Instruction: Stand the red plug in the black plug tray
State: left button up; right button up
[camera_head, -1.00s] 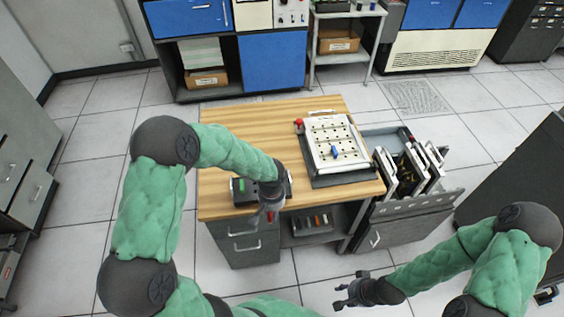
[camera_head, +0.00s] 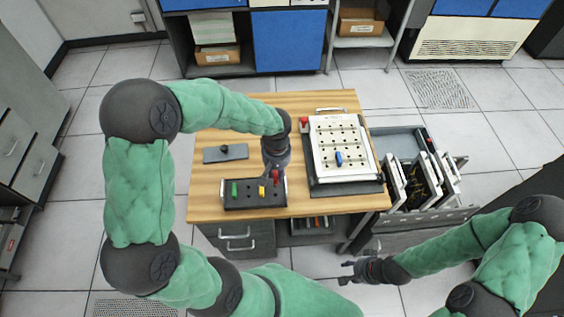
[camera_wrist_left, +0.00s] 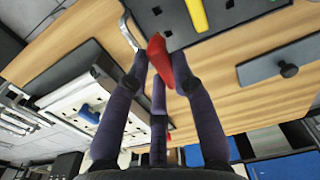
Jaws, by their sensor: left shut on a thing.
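The black plug tray (camera_head: 247,204) lies near the table's front edge. A green plug (camera_head: 235,189) and a yellow plug (camera_head: 262,190) stand in it. My left gripper (camera_head: 273,171) is shut on the red plug (camera_head: 276,178), over the tray's right part. In the left wrist view, the red plug (camera_wrist_left: 160,62) sits between the fingers (camera_wrist_left: 158,78), tilted, with its end by the edge of the tray (camera_wrist_left: 170,30). I cannot tell if it touches the tray. My right gripper (camera_head: 350,272) is open and empty, off the table's front.
A white punched board (camera_head: 345,135) with a blue plug (camera_head: 339,158) lies to the right; a red piece (camera_head: 303,124) is at its corner. A grey plate with a black knob (camera_head: 224,152) lies behind the tray. An open drawer (camera_head: 400,143) with upright boards stands right of the table.

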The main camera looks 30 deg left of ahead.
pick_arm(q)
jog(key=shift+s+f+b, duration=0.3)
jog(key=shift+s, duration=0.1)
jog(key=b, duration=0.3)
send_over(277, 191)
jog(key=shift+w+a+f, duration=0.1)
jog(key=shift+w+f, duration=0.05)
jog(key=shift+f, duration=2.05)
jog(key=shift+s, duration=0.2)
jog(key=shift+f+b, duration=1.35)
jog(key=o, duration=1)
notch_tip(277, 191, up, 12)
dwell(0.4)
